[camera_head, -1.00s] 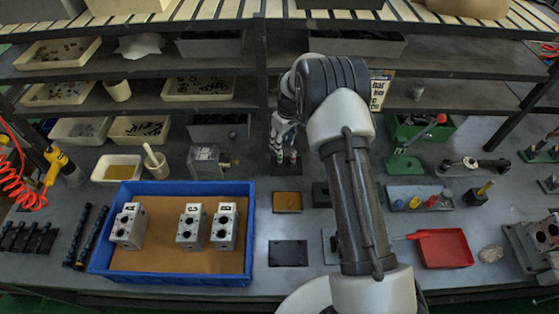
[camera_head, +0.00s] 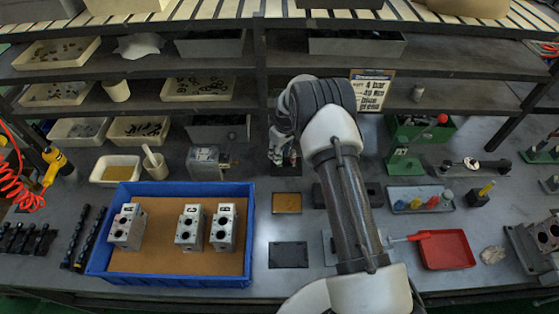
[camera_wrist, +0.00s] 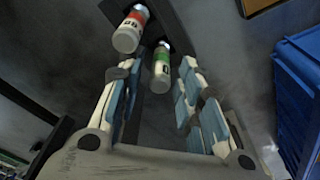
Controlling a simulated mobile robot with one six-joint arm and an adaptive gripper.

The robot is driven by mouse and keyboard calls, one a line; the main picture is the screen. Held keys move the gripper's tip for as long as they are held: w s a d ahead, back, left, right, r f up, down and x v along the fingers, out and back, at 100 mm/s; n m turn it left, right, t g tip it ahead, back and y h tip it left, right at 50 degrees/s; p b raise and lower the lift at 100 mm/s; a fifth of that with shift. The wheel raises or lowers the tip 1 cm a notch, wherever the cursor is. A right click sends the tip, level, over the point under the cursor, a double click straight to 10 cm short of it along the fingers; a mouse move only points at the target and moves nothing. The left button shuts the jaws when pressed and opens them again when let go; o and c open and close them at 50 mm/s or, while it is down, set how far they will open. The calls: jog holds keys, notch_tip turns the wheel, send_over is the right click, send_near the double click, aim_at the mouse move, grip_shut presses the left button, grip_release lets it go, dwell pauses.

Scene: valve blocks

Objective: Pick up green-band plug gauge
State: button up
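The green-band plug gauge (camera_wrist: 162,68) stands in the wrist view, a pale cylinder with a green band, between the tips of my gripper's fingers. A red-band plug gauge (camera_wrist: 131,30) stands beside it, near the left fingertip. Both are at a dark holder (camera_wrist: 178,28). My gripper (camera_wrist: 155,78) is open, with blue-grey pads on both sides and a gap to the green-band gauge. I cannot tell whether any pad touches a gauge. In the head view my gripper (camera_head: 285,155) is low over the bench behind my forearm and mostly hides the gauges.
A blue tray (camera_head: 180,281) with three metal valve blocks (camera_head: 224,228) stands at left; its blue wall also shows in the wrist view (camera_wrist: 298,90). A metal device (camera_head: 205,163) is left of my gripper. A shelf stands behind. A yellow-brown pad (camera_head: 287,203) lies in front.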

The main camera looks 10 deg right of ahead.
grip_shut()
jog(key=shift+r, duration=0.1)
